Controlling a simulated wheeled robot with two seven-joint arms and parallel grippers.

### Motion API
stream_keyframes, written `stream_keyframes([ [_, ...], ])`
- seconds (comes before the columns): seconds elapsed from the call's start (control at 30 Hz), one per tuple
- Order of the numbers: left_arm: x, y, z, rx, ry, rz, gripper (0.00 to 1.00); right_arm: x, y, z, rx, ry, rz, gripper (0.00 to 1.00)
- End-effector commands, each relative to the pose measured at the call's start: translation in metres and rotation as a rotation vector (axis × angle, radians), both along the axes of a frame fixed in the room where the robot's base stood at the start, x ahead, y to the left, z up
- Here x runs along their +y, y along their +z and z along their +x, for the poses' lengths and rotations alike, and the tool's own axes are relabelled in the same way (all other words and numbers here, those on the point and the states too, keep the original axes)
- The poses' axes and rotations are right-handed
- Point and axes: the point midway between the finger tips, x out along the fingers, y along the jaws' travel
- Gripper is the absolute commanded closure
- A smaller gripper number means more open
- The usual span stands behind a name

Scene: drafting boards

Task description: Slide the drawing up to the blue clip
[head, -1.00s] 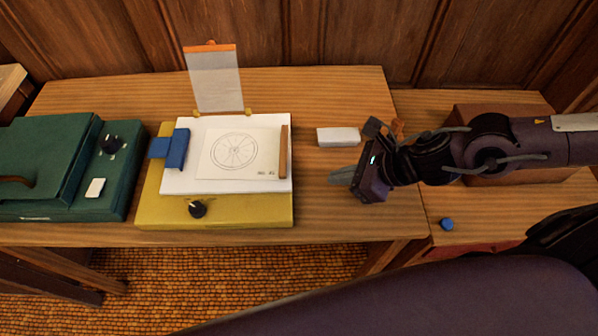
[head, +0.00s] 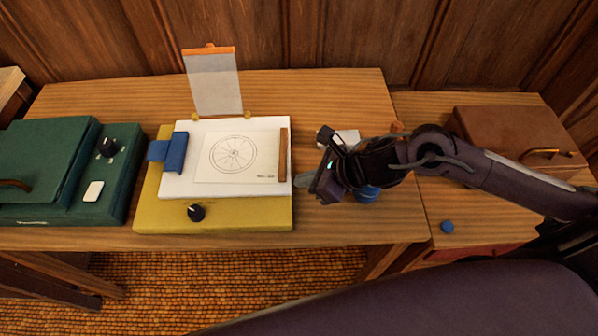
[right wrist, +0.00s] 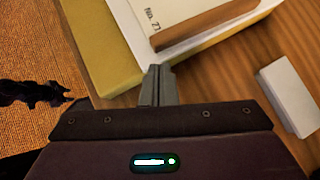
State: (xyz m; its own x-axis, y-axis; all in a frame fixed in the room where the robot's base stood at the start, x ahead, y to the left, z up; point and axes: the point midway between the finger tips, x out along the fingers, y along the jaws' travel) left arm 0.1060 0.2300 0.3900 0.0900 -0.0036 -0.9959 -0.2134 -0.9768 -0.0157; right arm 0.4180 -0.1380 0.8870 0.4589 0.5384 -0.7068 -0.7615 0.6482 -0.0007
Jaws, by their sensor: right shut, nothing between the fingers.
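The drawing (head: 215,167), a pale sheet with a spoked wheel, lies on a white board (head: 178,185) on a yellow base (head: 250,213). A brown wooden strip (head: 283,155) runs along its right edge. The blue clip (head: 174,152) sits at the board's left edge, with a gap between it and the drawing. My right gripper (head: 303,180) is shut and empty, just right of the board. In the right wrist view its fingertips (right wrist: 157,75) are close to the white board's corner, short of the strip (right wrist: 205,25).
A white block (head: 346,137) lies behind my right gripper. A blue object (head: 367,194) is partly hidden under my right arm. A brown case (head: 510,135) and a blue knob (head: 446,227) are at right. A green case (head: 50,165) is at left. A clear upright panel (head: 213,85) stands behind the board.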

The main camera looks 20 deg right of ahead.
Motion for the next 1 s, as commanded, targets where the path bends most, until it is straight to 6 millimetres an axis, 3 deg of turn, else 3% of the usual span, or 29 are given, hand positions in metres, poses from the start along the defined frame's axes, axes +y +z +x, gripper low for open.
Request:
stream_keyframes([
  [0.23, 0.000, 0.008, 0.000, 0.001, 0.000, 0.000, 0.64, 0.011, 0.001, 0.010, -0.001, -0.001, 0.001, 1.00],
  [0.6, 0.000, 0.008, 0.000, 0.000, 0.000, 0.000, 0.64, 0.012, 0.000, 0.011, 0.001, -0.001, -0.001, 1.00],
  [1.0, 0.000, -0.010, 0.001, 0.000, 0.000, 0.000, 0.64, 0.035, -0.001, 0.031, -0.001, -0.001, 0.000, 1.00],
])
